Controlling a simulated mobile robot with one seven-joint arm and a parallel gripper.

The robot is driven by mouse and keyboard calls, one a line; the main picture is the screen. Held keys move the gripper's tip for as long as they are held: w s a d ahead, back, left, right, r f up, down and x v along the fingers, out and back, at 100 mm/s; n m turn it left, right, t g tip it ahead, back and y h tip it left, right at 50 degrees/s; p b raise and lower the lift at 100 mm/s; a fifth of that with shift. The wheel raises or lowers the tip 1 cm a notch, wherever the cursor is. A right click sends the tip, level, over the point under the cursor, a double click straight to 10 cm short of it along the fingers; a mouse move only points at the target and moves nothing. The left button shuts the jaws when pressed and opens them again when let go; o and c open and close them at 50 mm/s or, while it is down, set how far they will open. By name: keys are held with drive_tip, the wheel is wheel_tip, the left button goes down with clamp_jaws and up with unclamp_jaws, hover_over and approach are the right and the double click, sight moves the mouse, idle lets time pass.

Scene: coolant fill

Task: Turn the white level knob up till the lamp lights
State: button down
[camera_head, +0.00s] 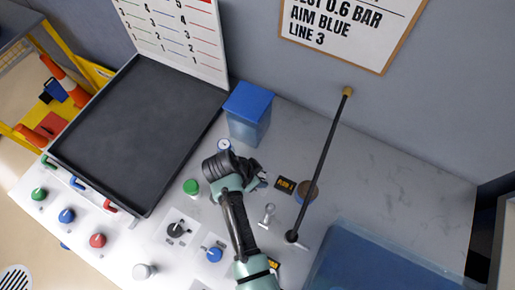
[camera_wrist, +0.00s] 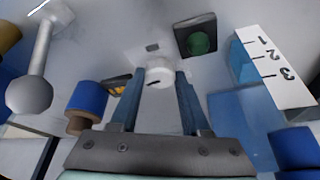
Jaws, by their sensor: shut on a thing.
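My gripper (camera_wrist: 158,86) points down at the panel, and its two blue fingers stand on either side of a white knob (camera_wrist: 158,73). They are shut on the knob, which has a dark mark on its face. A dull dark green round lamp (camera_wrist: 198,43) in a black square housing sits just beyond it and shows no glow. In the head view my gripper (camera_head: 256,178) is over the worktop, and the knob under it is hidden.
A numbered white scale (camera_wrist: 275,75) stands to the right in the wrist view. A silver ball-ended post (camera_wrist: 30,95) and a blue-topped cylinder (camera_wrist: 86,105) are at left. In the head view, a blue-lidded container (camera_head: 248,112), a leaning black rod (camera_head: 322,160) and a dark tray (camera_head: 140,205) surround the arm.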

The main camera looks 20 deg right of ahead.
drive_tip(key=shift+c, duration=1.9)
unclamp_jaws()
drive_tip(key=shift+r, duration=0.1)
drive_tip(key=b+v, duration=0.1)
drive_tip(key=v, duration=1.1)
drive_tip(key=shift+a+r, duration=0.2)
drive_tip(key=shift+r, duration=0.15)
